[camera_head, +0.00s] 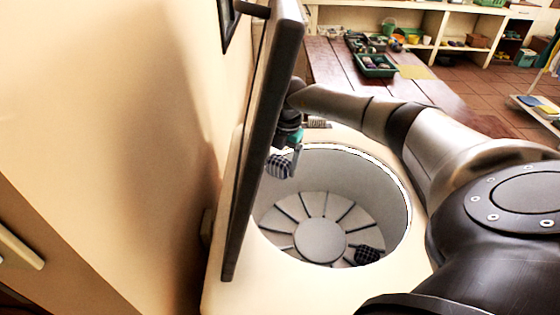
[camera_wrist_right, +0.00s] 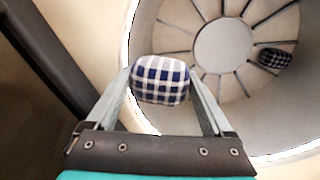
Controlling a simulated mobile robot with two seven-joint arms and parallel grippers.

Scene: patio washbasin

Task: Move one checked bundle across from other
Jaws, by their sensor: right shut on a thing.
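One checked bundle (camera_wrist_right: 160,78), blue and white, is between the fingers of my right gripper (camera_wrist_right: 160,85), which is shut on it. In the head view this bundle (camera_head: 279,166) hangs at the left rim of the round drum-like basin (camera_head: 385,185). My right gripper (camera_head: 293,150) is above that rim, close to the dark upright panel. A second, darker checked bundle (camera_head: 367,254) lies on the slatted basin floor at the lower right; the right wrist view also shows it (camera_wrist_right: 274,58), apart from the gripper. My left gripper is not in view.
The dark-edged upright panel (camera_head: 262,140) stands just left of the basin and my right gripper. A wooden table (camera_head: 335,68) behind holds a green tray (camera_head: 376,66) with small items. Shelves (camera_head: 437,25) stand at the back. The basin's middle is free.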

